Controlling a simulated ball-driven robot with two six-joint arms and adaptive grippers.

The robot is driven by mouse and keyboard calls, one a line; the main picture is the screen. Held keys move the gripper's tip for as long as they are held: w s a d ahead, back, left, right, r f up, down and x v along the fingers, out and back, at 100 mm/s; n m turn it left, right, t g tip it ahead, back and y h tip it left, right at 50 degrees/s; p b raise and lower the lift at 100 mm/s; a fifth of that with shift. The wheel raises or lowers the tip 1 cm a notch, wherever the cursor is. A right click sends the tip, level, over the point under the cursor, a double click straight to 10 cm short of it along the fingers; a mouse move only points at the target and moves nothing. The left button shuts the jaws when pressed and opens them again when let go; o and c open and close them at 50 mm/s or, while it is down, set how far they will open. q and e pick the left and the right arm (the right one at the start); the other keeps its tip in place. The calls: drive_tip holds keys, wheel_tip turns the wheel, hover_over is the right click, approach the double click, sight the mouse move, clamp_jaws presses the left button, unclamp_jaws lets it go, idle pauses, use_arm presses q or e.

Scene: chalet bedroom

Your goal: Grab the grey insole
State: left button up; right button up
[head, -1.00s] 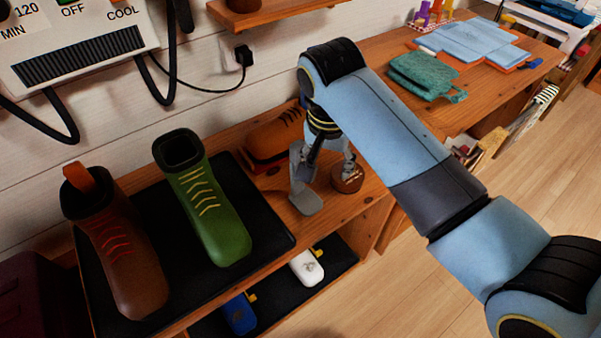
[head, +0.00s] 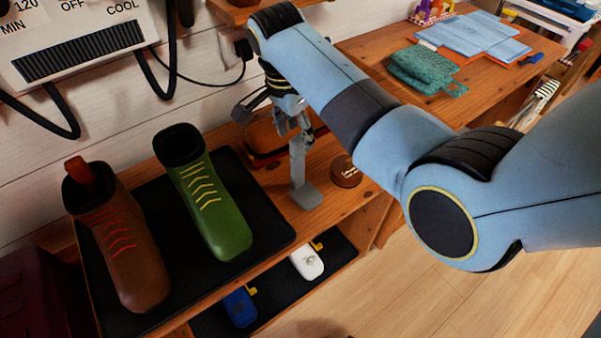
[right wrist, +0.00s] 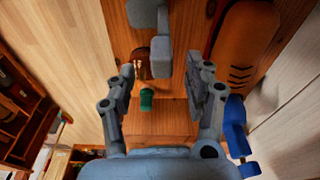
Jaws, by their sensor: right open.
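The grey insole (head: 300,168) shows as a tall narrow grey piece with a flatter grey end (head: 306,195) low on the wooden bench. In the right wrist view the grey piece (right wrist: 160,57) lies ahead, between the lines of the two fingers. My right gripper (head: 277,125) is over the bench beside the wall, around the upper part of the grey piece. It also shows in the right wrist view (right wrist: 168,78), with its fingers spread wide and nothing clamped. Whether a finger touches the insole I cannot tell. My left gripper is out of view.
A brown shoe (head: 262,137) sits behind the gripper, and a round brown tin (head: 346,170) stands right of the insole. Green (head: 218,220) and brown (head: 130,262) boots stand on a black mat (head: 262,222). A desk (head: 385,50) is at the back right.

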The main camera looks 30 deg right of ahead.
sight(298, 139)
drive_tip(key=f, duration=0.3)
drive_tip(key=shift+w+d+f, duration=0.15)
drive_tip(key=shift+d, duration=0.1)
drive_tip(key=shift+c, duration=0.4)
clamp_jaws()
